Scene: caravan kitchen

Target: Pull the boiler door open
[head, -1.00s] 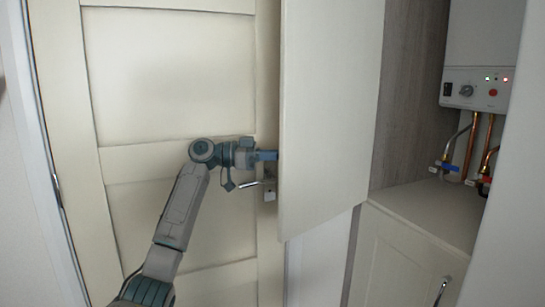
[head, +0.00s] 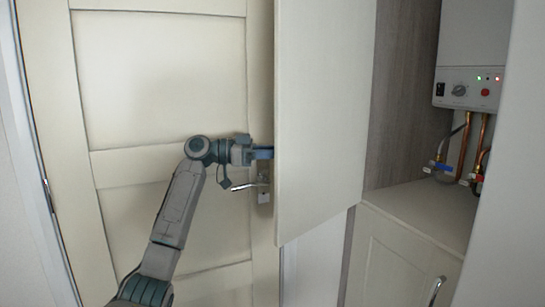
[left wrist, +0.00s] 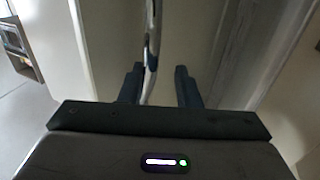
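The boiler door (head: 322,120) is a flat cream panel. In the head view it stands swung open, well clear of the cupboard on the right that holds the white boiler (head: 478,50). My left gripper (head: 263,154) reaches to the door's left edge, and its fingertips are partly hidden behind the panel. In the left wrist view a slim vertical metal handle (left wrist: 152,38) runs between the fingers of my left gripper (left wrist: 159,88). It lies close to the left finger, with a clear gap to the right finger. My right gripper is not in view.
A cream panelled door (head: 165,100) with a metal lever (head: 247,186) stands behind my left arm, the lever just below the gripper. Copper pipes (head: 473,145) hang under the boiler above a shelf (head: 425,205). A lower cupboard (head: 395,260) stands beneath.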

